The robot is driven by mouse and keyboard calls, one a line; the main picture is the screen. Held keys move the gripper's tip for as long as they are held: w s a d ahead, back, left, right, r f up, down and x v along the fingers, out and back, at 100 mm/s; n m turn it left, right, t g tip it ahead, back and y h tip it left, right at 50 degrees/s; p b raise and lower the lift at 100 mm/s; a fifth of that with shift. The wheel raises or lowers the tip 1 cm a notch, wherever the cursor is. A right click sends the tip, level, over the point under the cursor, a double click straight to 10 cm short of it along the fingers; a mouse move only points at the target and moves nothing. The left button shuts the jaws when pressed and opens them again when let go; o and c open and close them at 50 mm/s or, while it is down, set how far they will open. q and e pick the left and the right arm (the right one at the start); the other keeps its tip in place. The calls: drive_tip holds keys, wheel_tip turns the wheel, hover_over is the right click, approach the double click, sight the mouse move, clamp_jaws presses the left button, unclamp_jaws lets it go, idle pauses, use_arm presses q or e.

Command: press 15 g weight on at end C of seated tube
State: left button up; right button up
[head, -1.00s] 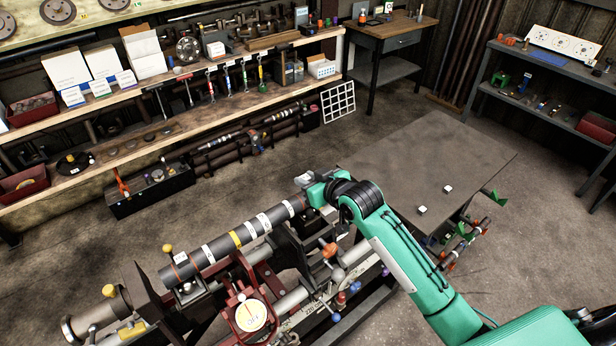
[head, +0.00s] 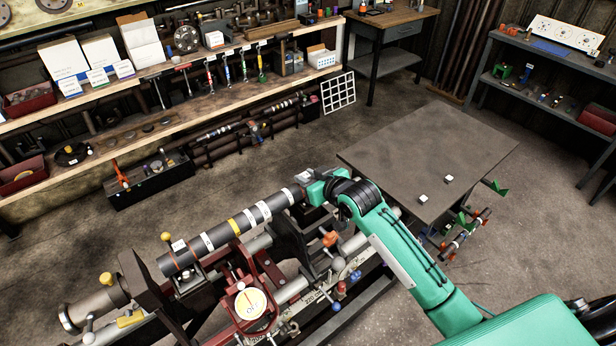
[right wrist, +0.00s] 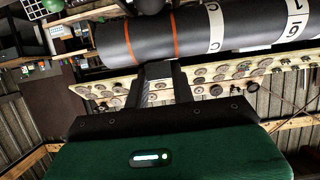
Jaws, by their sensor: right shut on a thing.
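The dark seated tube (head: 215,238), with white bands and one yellow band, lies across the rig at the lower left in the head view. In the right wrist view the tube (right wrist: 190,38) crosses the top, with two orange rings and a band lettered C. My right gripper (right wrist: 160,72) is shut, its fingertips at the tube's side by the orange rings. In the head view it (head: 308,192) is at the tube's upper right end. The 15 g weight between the fingers is not clearly seen; fingers and tube hide it. I cannot tell whether it touches the tube. My left gripper is out of view.
A red-framed dial (head: 250,304) and clamps stand just in front of the tube. A grey table (head: 440,140) behind my right arm carries two small white blocks (head: 423,198). A long bench (head: 150,75) runs along the back wall.

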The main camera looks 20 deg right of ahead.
drive_tip(key=shift+f, duration=0.3)
idle(0.4)
drive_tip(key=o, duration=1)
